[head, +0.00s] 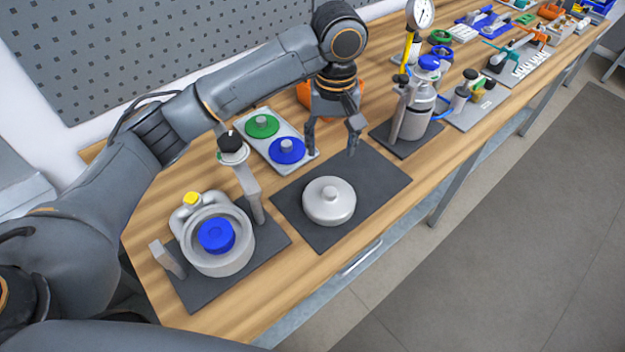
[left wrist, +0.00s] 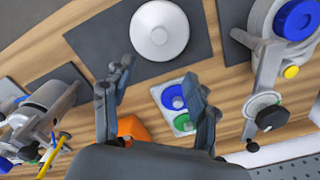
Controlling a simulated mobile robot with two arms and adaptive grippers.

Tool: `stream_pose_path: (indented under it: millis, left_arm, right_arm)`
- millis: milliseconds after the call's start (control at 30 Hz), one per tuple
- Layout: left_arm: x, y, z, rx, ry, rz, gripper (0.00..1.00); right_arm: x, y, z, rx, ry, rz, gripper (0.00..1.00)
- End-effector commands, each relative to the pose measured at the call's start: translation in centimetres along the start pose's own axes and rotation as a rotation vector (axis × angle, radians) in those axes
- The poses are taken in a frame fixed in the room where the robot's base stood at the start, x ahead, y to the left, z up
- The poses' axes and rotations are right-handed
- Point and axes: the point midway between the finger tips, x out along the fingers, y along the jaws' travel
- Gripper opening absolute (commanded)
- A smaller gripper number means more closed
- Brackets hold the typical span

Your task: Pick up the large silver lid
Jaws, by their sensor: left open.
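The large silver lid (head: 329,202) is round with a small knob on top. It lies flat on a dark mat (head: 385,180) on the wooden bench. It also shows in the left wrist view (left wrist: 160,32), near the top. My left gripper (head: 333,150) is above the bench, just behind the lid, with its fingers pointing down. It is open and empty, and apart from the lid. In the left wrist view its two fingers (left wrist: 160,80) are spread wide, with the lid beyond them. My right gripper is in neither view.
Left of the lid stands a grey drum (head: 220,262) with a blue cap inside and an upright post. A tray (head: 262,153) with green and blue discs lies behind. A silver canister (head: 418,115) stands to the right. The mat around the lid is clear.

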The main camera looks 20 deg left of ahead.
Motion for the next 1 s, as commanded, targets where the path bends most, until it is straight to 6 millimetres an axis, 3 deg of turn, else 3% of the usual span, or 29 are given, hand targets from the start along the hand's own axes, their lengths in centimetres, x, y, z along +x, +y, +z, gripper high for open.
stream_pose_path:
  millis: [167,400,667,800,1000]
  left_arm:
    - [2.2,0.0,0.1,0.002,-0.005,-0.003,0.58]
    - [6.8,-0.1,0.1,-0.001,-0.003,-0.002,0.58]
    - [8.9,-0.1,0.1,0.001,-0.001,0.0,0.58]
    - [10.7,-0.3,0.2,0.001,-0.004,-0.003,0.58]
    - [13.3,-0.3,0.1,0.001,-0.001,-0.001,0.58]
  right_arm:
    - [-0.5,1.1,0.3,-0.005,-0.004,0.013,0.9]
    - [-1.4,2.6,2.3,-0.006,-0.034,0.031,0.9]
    - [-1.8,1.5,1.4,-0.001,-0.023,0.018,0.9]
    - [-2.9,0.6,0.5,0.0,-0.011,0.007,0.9]
    - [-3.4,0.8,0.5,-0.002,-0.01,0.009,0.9]
